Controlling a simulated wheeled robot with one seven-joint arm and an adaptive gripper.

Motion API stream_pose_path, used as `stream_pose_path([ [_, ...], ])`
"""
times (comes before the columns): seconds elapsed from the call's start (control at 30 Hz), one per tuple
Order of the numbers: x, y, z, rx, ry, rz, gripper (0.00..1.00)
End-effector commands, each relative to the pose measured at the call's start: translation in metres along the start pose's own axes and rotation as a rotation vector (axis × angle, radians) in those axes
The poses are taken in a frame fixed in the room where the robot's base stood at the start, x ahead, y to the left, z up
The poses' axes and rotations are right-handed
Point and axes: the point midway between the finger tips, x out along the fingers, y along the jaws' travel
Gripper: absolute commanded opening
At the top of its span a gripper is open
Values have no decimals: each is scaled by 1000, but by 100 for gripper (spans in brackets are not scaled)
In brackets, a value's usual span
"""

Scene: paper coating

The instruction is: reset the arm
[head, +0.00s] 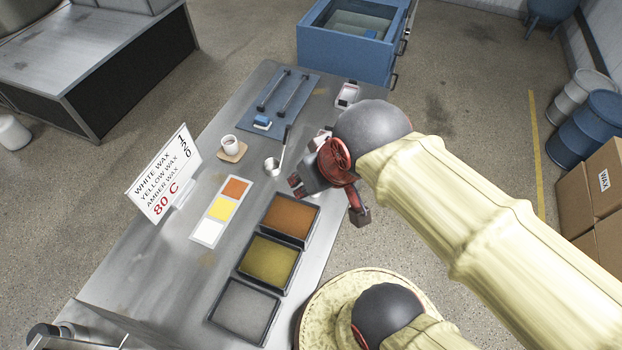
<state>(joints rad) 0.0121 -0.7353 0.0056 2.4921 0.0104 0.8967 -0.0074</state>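My arm, in a pale yellow cover, reaches in from the lower right of the head view. My gripper (328,202), red and dark grey, hangs over the right edge of the metal table (128,262). Its two fingers are spread apart, and I see nothing held between them.
A yellow wax tray (269,262) and a white wax tray (245,311) line the near right edge. A blue cabinet (342,58) is beyond.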

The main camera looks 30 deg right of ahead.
Motion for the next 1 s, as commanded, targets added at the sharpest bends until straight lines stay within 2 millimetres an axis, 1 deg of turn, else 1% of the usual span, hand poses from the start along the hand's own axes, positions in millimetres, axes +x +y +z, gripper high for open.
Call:
stream_pose_path([
  [0.1, -3, -1, 3, -11, 9, 3, 30],
  [0.33, -3, -1, 3, -10, 9, 3, 30],
  [0.47, 1, -1, 5, -10, 9, 3, 30],
  [0.57, 12, -1, 10, -10, 9, 3, 30],
  [0.83, 59, 0, 35, -10, 8, 3, 30],
  [0.9, 67, 0, 40, -10, 8, 3, 30],
  [1.0, 71, 0, 41, -10, 8, 3, 30],
])
